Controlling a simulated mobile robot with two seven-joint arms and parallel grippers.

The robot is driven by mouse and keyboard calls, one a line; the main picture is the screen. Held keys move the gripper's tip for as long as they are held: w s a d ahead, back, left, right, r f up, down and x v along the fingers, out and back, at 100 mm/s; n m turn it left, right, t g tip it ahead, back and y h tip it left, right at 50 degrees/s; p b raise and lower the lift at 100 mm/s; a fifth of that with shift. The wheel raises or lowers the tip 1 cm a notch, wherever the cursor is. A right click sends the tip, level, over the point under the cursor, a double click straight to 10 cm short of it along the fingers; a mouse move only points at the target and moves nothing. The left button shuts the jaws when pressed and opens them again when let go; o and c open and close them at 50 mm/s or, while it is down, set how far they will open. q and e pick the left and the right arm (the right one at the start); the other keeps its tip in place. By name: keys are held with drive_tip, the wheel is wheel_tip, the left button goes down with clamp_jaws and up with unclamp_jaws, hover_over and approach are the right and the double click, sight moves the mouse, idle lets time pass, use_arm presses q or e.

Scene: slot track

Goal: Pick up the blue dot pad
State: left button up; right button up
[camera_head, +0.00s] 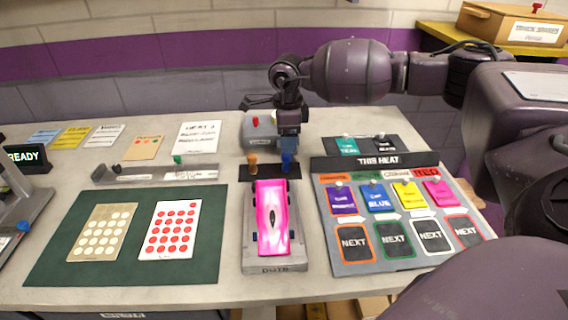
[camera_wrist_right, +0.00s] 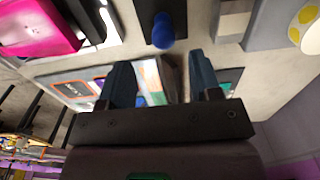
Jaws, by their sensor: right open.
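The blue dot pad (camera_head: 286,162) is a small upright knob-shaped dauber at the right end of a black strip holder (camera_head: 268,171). My right gripper (camera_head: 289,143) is just above and behind it in the head view, pointing down. In the right wrist view the blue dot pad (camera_wrist_right: 163,32) stands beyond the fingertips, near the middle. The right gripper (camera_wrist_right: 161,68) is open, with nothing between its fingers. Whether a finger touches the pad cannot be told. My left gripper is in neither view.
An orange dauber (camera_head: 252,163) stands at the strip's left end. A pink car (camera_head: 272,217) sits on a grey block in front. The heat board (camera_head: 330,225) with coloured cards lies to the right. A green mat (camera_head: 125,265) with two dot cards lies left. A grey box (camera_head: 257,131) stands behind.

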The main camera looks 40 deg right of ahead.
sight(286, 162)
wheel_tip(286, 162, down, 3)
drive_tip(key=shift+f, duration=0.7)
drive_tip(key=f, duration=0.3)
drive_tip(key=f+b, duration=0.1)
drive_tip(key=shift+w+d+f, duration=0.1)
drive_tip(key=shift+w+f, duration=0.15)
drive_tip(key=c, duration=1)
drive_tip(key=shift+r, duration=0.1)
